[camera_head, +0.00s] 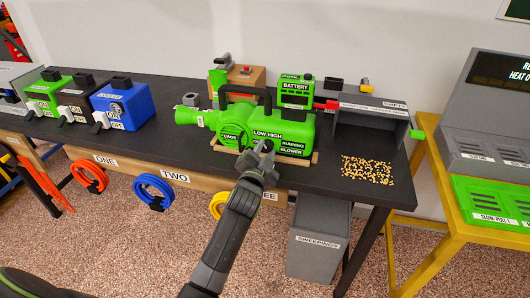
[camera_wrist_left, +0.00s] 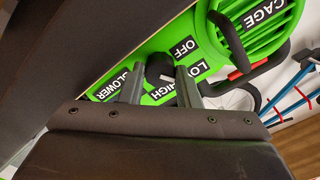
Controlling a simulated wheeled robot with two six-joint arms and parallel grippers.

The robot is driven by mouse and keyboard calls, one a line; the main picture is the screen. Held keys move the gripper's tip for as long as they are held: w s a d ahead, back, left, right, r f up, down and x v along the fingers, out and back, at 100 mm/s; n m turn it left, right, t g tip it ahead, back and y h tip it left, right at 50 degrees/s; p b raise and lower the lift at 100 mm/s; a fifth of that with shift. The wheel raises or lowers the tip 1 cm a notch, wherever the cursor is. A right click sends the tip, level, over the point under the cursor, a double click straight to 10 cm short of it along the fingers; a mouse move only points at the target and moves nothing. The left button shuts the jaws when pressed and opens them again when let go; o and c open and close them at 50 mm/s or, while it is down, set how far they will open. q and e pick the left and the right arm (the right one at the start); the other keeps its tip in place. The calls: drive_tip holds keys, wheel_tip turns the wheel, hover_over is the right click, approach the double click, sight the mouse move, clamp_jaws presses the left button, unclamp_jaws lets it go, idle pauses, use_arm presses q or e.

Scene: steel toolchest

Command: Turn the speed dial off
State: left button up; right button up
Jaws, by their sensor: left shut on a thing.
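The green blower (camera_head: 210,117) lies on the dark bench, with its nozzle to the left. Its front carries OFF, LOW and HIGH labels around a black speed dial (camera_wrist_left: 158,68). My left gripper (camera_head: 263,147) is at the blower's front face. In the left wrist view its two fingers (camera_wrist_left: 158,84) are shut on the dial, one on each side. The gripper hides much of the dial, and I cannot tell which label it points to. My right gripper is not in view.
A green battery box (camera_head: 296,90) stands behind the blower. A grey open box (camera_head: 372,108) and scattered tan pellets (camera_head: 368,170) are on the right. Blue (camera_head: 123,104) and green boxes stand at the left. A grey sweepings bin (camera_head: 318,240) is below the bench.

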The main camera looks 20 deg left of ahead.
use_arm(q)
drive_tip(key=shift+f, duration=0.1)
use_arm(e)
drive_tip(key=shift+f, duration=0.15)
use_arm(q)
drive_tip(key=n+b, duration=0.1)
drive_tip(key=n, duration=0.2)
drive_tip(key=n+b, duration=0.1)
drive_tip(key=n, duration=0.3)
drive_tip(key=shift+b, duration=0.4)
drive_tip(key=shift+n+b, duration=0.6)
drive_tip(key=shift+n, duration=1.7)
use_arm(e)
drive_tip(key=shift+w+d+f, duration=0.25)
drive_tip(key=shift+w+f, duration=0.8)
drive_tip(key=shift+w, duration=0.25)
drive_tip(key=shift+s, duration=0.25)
use_arm(q)
drive_tip(key=o, duration=0.7)
